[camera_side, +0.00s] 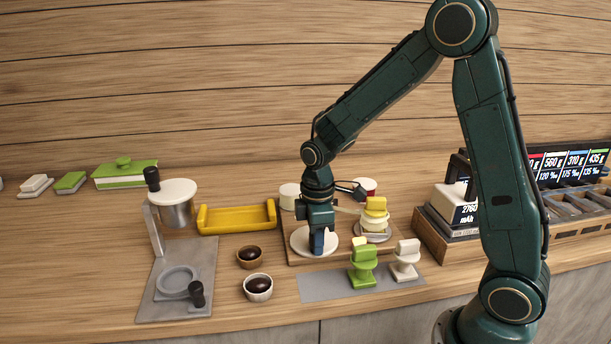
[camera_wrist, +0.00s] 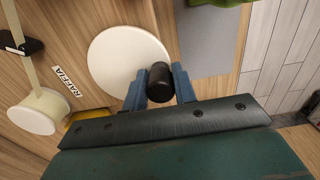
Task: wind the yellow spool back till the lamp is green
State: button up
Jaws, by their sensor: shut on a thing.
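My gripper (camera_side: 318,243) is low over a round white disc (camera_side: 300,241) on the wooden board. In the wrist view my blue fingers (camera_wrist: 160,88) are shut on a black knob (camera_wrist: 160,78) at the disc's (camera_wrist: 118,55) edge. A yellow piece (camera_side: 376,204) sits above cream layers on a grey round base, right of my gripper; I cannot tell if it is the yellow spool. A bit of yellow (camera_wrist: 84,115) shows in the wrist view, mostly behind my gripper. I cannot make out a green lamp.
A cream spool (camera_wrist: 38,110) with a pale band stands beside a RAFFIA label (camera_wrist: 67,87). A yellow tray (camera_side: 237,219) and two dark-filled bowls lie left of the board. Green and white stands (camera_side: 362,267) are on a grey mat (camera_side: 325,287) in front. Scales with displays stand right.

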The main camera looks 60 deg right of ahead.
jog(key=shift+s+d, duration=0.45)
jog(key=shift+d, duration=0.1)
jog(key=o, duration=0.8)
jog(key=shift+c, duration=0.2)
jog(key=shift+r, duration=0.1)
jog(key=shift+r, duration=4.4)
jog(key=shift+r, duration=0.15)
notch_tip(320, 180, up, 14)
jog(key=shift+f, duration=0.2)
jog(key=shift+s+a, duration=0.1)
